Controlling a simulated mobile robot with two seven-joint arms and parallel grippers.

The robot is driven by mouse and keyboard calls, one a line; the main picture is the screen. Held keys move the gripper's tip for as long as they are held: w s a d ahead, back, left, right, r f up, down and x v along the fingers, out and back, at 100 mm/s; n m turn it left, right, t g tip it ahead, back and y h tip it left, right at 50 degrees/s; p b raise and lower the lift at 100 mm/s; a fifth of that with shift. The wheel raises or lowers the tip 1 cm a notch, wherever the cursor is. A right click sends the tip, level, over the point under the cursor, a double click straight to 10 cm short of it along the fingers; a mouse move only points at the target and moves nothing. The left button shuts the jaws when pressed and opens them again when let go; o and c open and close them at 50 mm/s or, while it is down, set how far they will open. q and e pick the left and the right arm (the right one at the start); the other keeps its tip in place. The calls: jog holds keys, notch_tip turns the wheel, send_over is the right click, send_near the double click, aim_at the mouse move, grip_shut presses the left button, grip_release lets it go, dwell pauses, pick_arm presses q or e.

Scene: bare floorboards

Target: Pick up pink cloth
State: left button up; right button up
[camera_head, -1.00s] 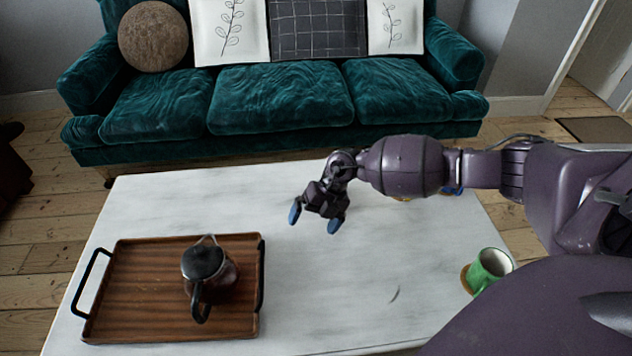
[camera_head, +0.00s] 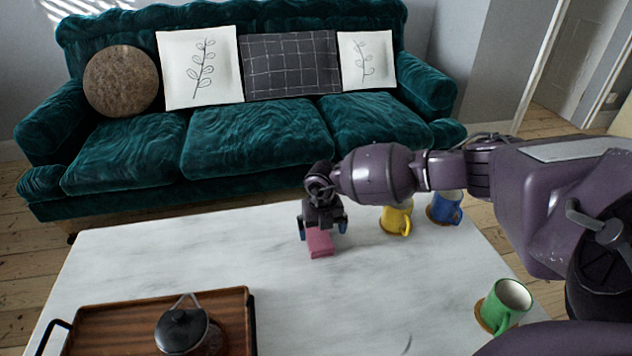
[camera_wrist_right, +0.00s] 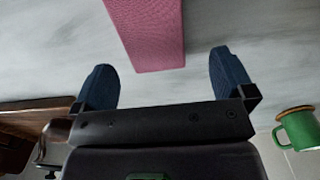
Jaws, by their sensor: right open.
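The pink cloth (camera_head: 319,243) is a small folded block lying on the white table. It also shows at the top of the right wrist view (camera_wrist_right: 148,30), partly cut off by the frame edge. My right gripper (camera_head: 322,230) is open, with its blue fingertips apart, over the far part of the cloth in the head view. In the right wrist view the fingertips (camera_wrist_right: 165,82) stand to either side of the cloth's line, with the cloth just beyond them. I cannot tell whether they touch it. My left gripper is not in view.
The white table (camera_head: 330,310) is clear around the cloth. Yellow (camera_head: 397,219) and blue (camera_head: 444,208) mugs stand to its right, a green mug (camera_head: 504,305) nearer the front. A wooden tray (camera_head: 110,318) with a dark pot (camera_head: 183,330) is at left. A teal sofa (camera_head: 255,140) stands behind.

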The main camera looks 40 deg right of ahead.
aim_at(320, 240)
jog(key=f, duration=0.1)
jog(key=f+b, duration=0.1)
jog(key=f, duration=0.1)
jog(key=f+b, duration=0.1)
jog(key=shift+a+f, duration=0.3)
jog(key=shift+f, duration=0.2)
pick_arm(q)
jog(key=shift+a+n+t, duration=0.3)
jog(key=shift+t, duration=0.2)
pick_arm(e)
jog(key=shift+r, duration=0.1)
jog(key=shift+w, duration=0.1)
jog(key=c, duration=1.1)
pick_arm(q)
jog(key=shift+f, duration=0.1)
pick_arm(e)
jog(key=shift+r, duration=0.15)
